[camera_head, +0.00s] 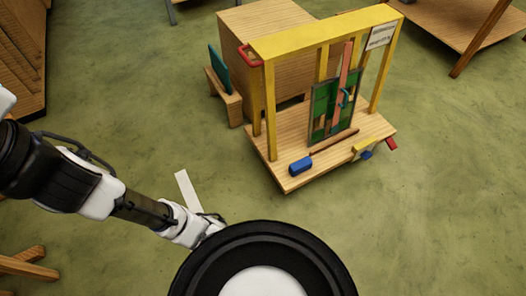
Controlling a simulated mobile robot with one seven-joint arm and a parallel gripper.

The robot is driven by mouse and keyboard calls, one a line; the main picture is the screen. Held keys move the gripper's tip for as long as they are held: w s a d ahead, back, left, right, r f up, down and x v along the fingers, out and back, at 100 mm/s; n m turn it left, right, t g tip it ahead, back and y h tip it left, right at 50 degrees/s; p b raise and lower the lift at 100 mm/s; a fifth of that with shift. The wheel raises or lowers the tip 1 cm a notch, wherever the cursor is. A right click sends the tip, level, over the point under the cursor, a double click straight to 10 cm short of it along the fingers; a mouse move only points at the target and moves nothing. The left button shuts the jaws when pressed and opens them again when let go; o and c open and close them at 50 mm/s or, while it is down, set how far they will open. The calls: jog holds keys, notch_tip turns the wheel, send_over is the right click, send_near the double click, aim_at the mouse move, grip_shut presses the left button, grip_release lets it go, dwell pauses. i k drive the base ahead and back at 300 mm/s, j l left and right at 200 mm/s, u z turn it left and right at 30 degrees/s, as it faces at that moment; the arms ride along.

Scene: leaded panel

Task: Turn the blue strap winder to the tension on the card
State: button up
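Another small blue part (366,155) shows under the right front edge, by a red handle. I cannot tell which blue part is the strap winder. A white card (380,37) hangs at the frame's upper right; its writing is too small to read. My gripper (208,232) is low at left, apart from the cart; its fingers are unclear.
A red handle (250,56) sticks out at the frame's upper left. A wooden stand with a teal board (219,70) and a large wooden box (240,30) are behind. A table (450,25) is at upper right. Green floor is free in front and at right.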

aim_at(366, 156)
jog(key=j+z, duration=0.1)
jog(key=z, duration=0.95)
jog(key=i+l+u, duration=0.25)
jog(key=i+l, duration=0.15)
jog(key=i+l+u, duration=0.25)
jog(key=i+l, duration=0.25)
jog(key=k+u, duration=0.15)
jog(key=u, duration=0.2)
jog(key=k+u, duration=0.4)
jog(key=u, duration=0.25)
jog(key=l+z, duration=0.1)
jog(key=z, duration=0.2)
